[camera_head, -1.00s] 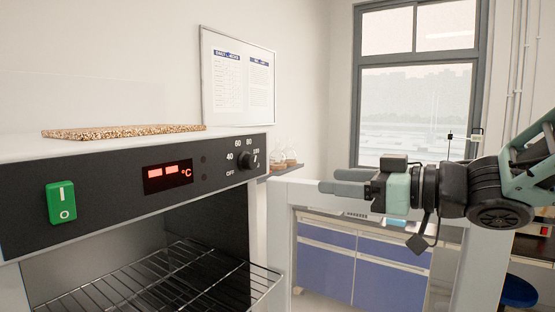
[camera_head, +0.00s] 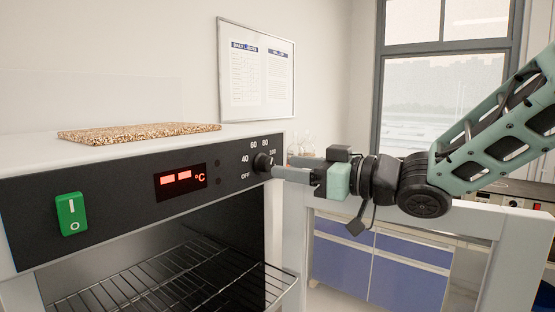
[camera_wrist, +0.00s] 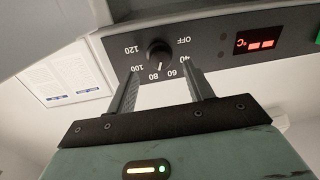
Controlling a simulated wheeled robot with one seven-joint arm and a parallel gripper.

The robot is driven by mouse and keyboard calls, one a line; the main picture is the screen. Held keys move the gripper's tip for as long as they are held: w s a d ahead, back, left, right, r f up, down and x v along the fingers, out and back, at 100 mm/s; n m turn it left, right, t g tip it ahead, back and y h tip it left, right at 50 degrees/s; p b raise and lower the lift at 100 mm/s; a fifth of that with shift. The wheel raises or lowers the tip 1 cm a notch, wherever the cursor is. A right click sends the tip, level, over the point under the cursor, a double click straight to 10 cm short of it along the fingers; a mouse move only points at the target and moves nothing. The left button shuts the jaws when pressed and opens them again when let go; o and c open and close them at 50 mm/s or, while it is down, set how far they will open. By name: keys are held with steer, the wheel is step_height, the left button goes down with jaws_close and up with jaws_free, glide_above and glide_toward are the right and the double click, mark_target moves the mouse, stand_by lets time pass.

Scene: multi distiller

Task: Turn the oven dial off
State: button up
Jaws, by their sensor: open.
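The oven dial (camera_head: 262,162) is a round black knob at the right end of the oven's dark control panel (camera_head: 120,190). In the wrist view the dial (camera_wrist: 160,53) appears upside down, ringed by OFF and numbers from 40 to 120. Its pale pointer mark seems to face near 80. My gripper (camera_head: 276,172) is open, its fingertips close to the dial from the right. In the wrist view my gripper (camera_wrist: 159,76) has one finger on either side of the dial's line, with the dial framed between and just beyond the tips. I cannot tell whether they touch it.
A green power switch (camera_head: 72,215) and a lit red display (camera_head: 181,180) are on the panel. Wire racks (camera_head: 160,280) show in the oven's open cavity below. A speckled board (camera_head: 140,132) lies on top. Blue cabinets (camera_head: 405,275) stand behind.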

mark_target(271, 165)
steer(key=shift+p+x, duration=0.35)
steer(key=shift+x, duration=1.65)
steer(key=c, duration=1)
